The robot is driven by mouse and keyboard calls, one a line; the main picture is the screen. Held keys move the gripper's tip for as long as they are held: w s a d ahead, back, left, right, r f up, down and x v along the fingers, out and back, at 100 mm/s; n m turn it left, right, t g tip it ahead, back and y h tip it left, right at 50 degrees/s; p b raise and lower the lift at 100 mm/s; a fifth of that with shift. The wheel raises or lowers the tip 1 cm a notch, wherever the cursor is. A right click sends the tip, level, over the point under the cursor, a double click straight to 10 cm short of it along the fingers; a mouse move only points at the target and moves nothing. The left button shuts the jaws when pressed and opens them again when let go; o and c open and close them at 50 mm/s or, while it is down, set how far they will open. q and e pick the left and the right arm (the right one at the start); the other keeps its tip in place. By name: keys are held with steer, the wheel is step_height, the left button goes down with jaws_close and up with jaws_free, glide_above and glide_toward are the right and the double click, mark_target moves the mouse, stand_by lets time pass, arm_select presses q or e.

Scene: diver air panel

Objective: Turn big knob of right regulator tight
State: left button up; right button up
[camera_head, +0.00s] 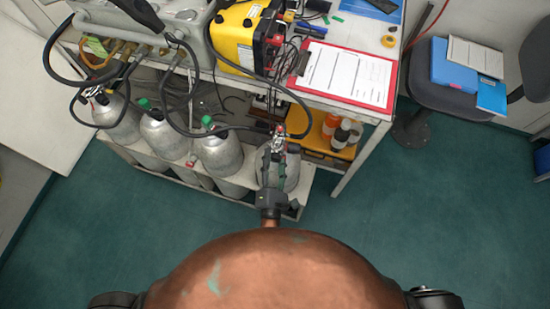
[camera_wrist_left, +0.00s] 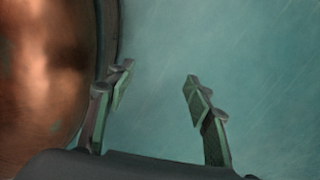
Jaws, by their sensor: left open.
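The right regulator (camera_head: 279,137) sits on top of the rightmost grey cylinder (camera_head: 292,172), at the shelf's right end in the head view. It has red and metal parts; its big knob is too small to tell apart. My right gripper (camera_head: 276,157) reaches over this cylinder from below, its fingertips close to the regulator. I cannot tell whether they touch it or how far they are apart. Another regulator (camera_head: 94,91) is on the far left cylinder (camera_head: 116,122). My left gripper (camera_wrist_left: 160,82) is open and empty over the green floor in the left wrist view.
Two cylinders with green caps (camera_head: 160,135) (camera_head: 217,150) stand between. Black hoses (camera_head: 205,130) loop above them. The table holds a yellow device (camera_head: 240,38) and a red clipboard (camera_head: 345,75). A yellow case (camera_head: 308,146) with bottles is right of the regulator.

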steer(key=c, duration=0.9)
arm_select(q)
steer(key=shift+s, duration=0.1)
arm_select(e)
steer(key=shift+f, duration=0.1)
steer(key=m+b, duration=0.2)
steer(key=shift+f+m+b, duration=0.1)
steer(key=shift+m+b, duration=0.2)
steer(key=m+b, duration=0.2)
steer(key=m, duration=0.1)
steer(key=shift+t, duration=0.3)
arm_select(q)
steer(key=w+d+r, duration=0.1)
steer(key=w+r, duration=0.6)
steer(key=w, duration=0.3)
steer(key=shift+w+r+n, duration=0.15)
steer(key=shift+w+n, duration=0.15)
arm_select(e)
steer(key=shift+m, duration=0.3)
arm_select(q)
steer(key=shift+d, duration=0.1)
arm_select(e)
steer(key=o, duration=1.1)
steer(key=shift+r, duration=0.2)
steer(key=shift+o, duration=0.2)
